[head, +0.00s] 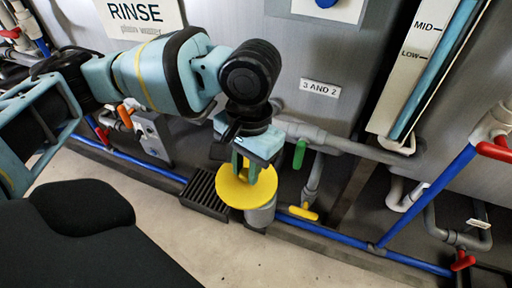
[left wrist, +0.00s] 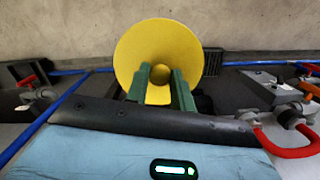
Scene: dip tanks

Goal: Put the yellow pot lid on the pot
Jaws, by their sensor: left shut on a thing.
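The yellow pot lid (head: 237,194) is a round disc hanging below my left gripper (head: 252,170). In the left wrist view the lid (left wrist: 160,38) fills the upper middle, and the two green fingers of the left gripper (left wrist: 161,77) are closed on its central knob. A grey cylinder, which looks like the pot (head: 262,217), shows below and right of the lid in the head view. The lid hides its top, so I cannot tell whether they touch. The pot is not visible in the left wrist view. My right gripper is in neither view.
A black slatted grate (head: 204,195) lies left of the lid. A blue pipe (head: 330,233) runs low along the tanks, with a yellow-handled valve (head: 303,213) and a green handle (head: 299,154) close by. The concrete floor in front is clear.

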